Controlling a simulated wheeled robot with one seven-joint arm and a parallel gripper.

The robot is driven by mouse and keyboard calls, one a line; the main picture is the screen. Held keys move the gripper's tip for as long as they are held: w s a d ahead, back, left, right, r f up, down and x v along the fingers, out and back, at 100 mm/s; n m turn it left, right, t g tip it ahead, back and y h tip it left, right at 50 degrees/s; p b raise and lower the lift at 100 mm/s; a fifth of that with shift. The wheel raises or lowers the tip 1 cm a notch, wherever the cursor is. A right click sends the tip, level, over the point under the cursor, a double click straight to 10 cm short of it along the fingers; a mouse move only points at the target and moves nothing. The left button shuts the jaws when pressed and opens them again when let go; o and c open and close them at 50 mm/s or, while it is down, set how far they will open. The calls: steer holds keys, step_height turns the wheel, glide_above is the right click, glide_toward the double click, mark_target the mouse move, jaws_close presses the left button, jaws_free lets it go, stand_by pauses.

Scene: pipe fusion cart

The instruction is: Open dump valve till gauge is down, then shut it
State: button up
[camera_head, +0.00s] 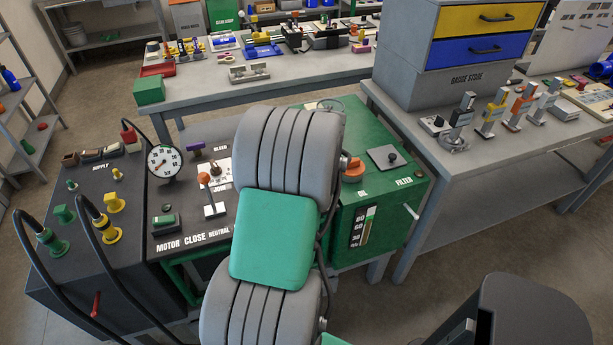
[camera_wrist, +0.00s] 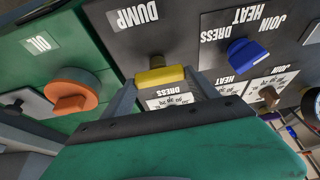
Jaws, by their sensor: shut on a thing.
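In the wrist view my gripper (camera_wrist: 163,88) is shut on a yellow valve handle (camera_wrist: 160,74), one finger on each side. The handle sits on the dark panel near the upside-down DUMP label (camera_wrist: 138,15); it appears to lie crosswise in the picture. In the head view my arm hides the gripper and this handle. The round white pressure gauge (camera_head: 164,162) stands at the left of the panel on a hose; its needle is too small to read surely.
A blue knob (camera_wrist: 248,53) sits right of the handle in the wrist view, an orange knob (camera_wrist: 72,92) on the green oil box to the left. In the head view, an orange-tipped lever (camera_head: 210,193) and black hoses (camera_head: 32,275) stand left of my arm. A workbench (camera_head: 400,105) is at the right.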

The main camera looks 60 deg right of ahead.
stand_by(0.4)
steer(key=o, duration=1.4)
steer(key=shift+c, duration=0.2)
steer(key=v, duration=0.7)
steer(key=shift+r+b, duration=0.3)
steer(key=shift+r, duration=0.05)
steer(key=shift+s, duration=0.15)
